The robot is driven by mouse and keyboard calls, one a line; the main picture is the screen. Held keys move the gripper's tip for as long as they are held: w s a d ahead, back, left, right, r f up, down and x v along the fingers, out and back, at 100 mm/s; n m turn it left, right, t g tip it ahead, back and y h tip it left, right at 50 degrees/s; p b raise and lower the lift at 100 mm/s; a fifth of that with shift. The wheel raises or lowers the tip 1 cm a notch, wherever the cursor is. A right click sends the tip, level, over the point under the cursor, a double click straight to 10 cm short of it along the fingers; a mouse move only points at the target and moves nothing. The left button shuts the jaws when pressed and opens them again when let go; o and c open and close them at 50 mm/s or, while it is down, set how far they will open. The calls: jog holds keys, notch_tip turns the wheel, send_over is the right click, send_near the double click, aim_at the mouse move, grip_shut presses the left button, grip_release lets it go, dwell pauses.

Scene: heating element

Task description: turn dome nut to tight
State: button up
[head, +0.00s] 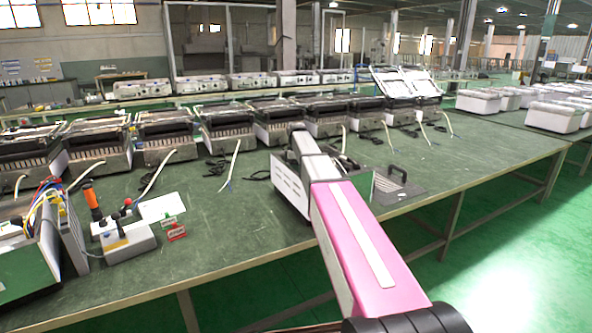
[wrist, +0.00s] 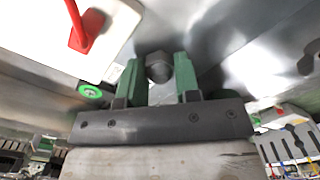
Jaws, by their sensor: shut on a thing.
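The dome nut (wrist: 158,67) is a dark grey metal nut against a shiny metal surface in the wrist view. My gripper (wrist: 158,82) has its two green fingers on either side of the nut and is shut on it. The nut's far side and its thread are hidden. In the head view my pink arm reaches over the bench to a metal housing (head: 289,187) with slotted white sides. My arm covers the gripper and nut there.
A red lever (wrist: 87,30) on a white plate and a green ring (wrist: 90,91) are close to the gripper's left. The green bench (head: 250,235) holds a row of heater units (head: 227,128). A control box with a red knob (head: 128,202) stands at left.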

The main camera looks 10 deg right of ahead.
jog(key=m, duration=0.4)
jog(key=shift+m, duration=0.3)
jog(key=m, duration=0.3)
jog(key=shift+m, duration=0.3)
jog(key=m, duration=0.4)
jog(key=shift+m, duration=0.3)
jog(key=m, duration=0.4)
jog(key=shift+m, duration=0.3)
jog(key=m, duration=0.8)
jog(key=shift+a, duration=0.1)
jog(key=m, duration=0.4)
jog(key=shift+m, duration=0.3)
jog(key=shift+w+m, duration=0.1)
jog(key=shift+m, duration=1.7)
